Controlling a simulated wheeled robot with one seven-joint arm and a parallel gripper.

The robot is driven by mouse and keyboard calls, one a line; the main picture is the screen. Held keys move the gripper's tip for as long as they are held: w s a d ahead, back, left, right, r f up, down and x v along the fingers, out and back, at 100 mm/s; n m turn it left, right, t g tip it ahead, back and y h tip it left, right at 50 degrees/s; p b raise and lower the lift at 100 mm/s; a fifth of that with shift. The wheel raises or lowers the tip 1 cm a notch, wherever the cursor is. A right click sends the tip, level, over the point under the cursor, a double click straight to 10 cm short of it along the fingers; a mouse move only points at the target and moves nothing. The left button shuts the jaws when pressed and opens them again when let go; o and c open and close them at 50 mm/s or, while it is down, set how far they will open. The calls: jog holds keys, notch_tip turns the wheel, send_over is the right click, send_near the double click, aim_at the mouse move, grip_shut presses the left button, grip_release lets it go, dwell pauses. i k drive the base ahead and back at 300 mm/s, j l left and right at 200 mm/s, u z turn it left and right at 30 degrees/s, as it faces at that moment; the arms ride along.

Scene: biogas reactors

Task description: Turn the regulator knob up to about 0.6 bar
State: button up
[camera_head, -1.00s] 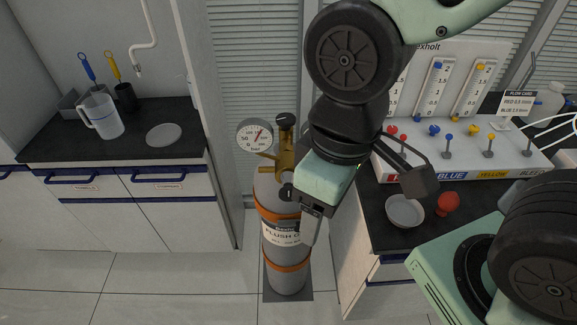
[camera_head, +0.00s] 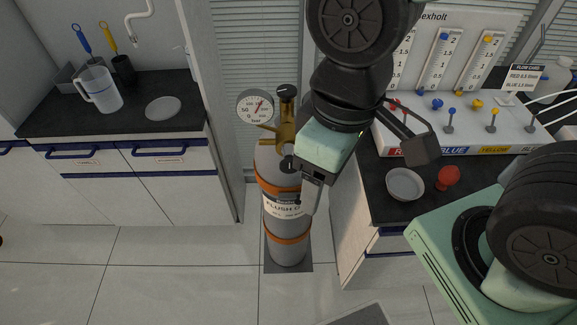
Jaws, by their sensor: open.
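The grey gas cylinder (camera_head: 287,222) with orange bands stands upright on the floor at centre. Its brass regulator (camera_head: 285,128) carries a round white gauge (camera_head: 255,107), whose needle points to the upper right; its fine scale is too small to read surely. One black knob (camera_head: 286,91) tops the brass part. A second dark knob (camera_head: 288,164) shows lower, beside my gripper; I cannot tell which is the regulator knob. My gripper (camera_head: 308,196) is open, pointing down, in front and to the right of the cylinder's upper part. It appears empty; contact is unclear.
To the right, a dark counter (camera_head: 385,215) carries a grey dish (camera_head: 405,184), a red knob-like object (camera_head: 447,177) and a flow panel (camera_head: 465,145) with coloured valves. At left, a counter (camera_head: 45,122) holds a jug (camera_head: 100,90). Floor left of the cylinder is clear.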

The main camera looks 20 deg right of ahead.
aim_at(286, 164)
jog(key=k+l+u, duration=0.1)
jog(key=l+u, duration=0.15)
jog(key=u, duration=0.15)
jog(key=k+l+u, duration=0.1)
jog(key=u, duration=0.25)
jog(key=k+l+u, duration=0.15)
jog(key=u, duration=0.25)
jog(key=k+l, duration=0.05)
jog(key=l, duration=0.05)
